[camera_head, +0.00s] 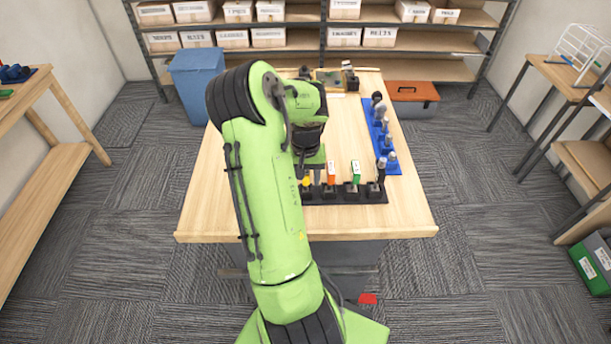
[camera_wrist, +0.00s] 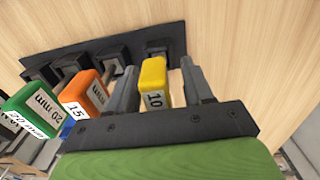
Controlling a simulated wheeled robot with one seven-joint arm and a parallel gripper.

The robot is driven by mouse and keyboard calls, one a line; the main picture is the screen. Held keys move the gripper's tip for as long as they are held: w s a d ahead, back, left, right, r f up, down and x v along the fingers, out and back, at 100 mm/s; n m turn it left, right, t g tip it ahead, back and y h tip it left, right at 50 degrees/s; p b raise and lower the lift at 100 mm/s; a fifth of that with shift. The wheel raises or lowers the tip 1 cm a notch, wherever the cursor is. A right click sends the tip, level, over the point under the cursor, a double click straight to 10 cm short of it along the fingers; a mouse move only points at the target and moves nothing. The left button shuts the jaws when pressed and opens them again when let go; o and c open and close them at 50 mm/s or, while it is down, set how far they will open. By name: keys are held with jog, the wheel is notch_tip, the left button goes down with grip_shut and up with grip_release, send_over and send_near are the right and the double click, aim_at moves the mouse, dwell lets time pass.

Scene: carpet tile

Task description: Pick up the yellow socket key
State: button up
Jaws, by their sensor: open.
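The yellow socket key (camera_wrist: 153,82) is marked 10 and stands upright in the end holder of a black rack (camera_wrist: 110,50). In the wrist view it lies between the two fingers of my gripper (camera_wrist: 160,88), which are open with a gap on each side of it. In the head view my arm covers most of the gripper, and only a small bit of the yellow key (camera_head: 306,182) shows beside it. The orange key (camera_wrist: 85,92), marked 15, and the green key (camera_wrist: 35,110), marked 20 mm, stand in the same rack, to the left in the wrist view.
The rack stands near the front edge of the wooden table (camera_head: 230,222). A blue bin (camera_head: 197,75) and an orange-lidded toolbox (camera_head: 413,95) stand behind the table. The table's front left is clear.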

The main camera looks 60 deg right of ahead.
grip_shut()
jog(key=shift+r, duration=0.1)
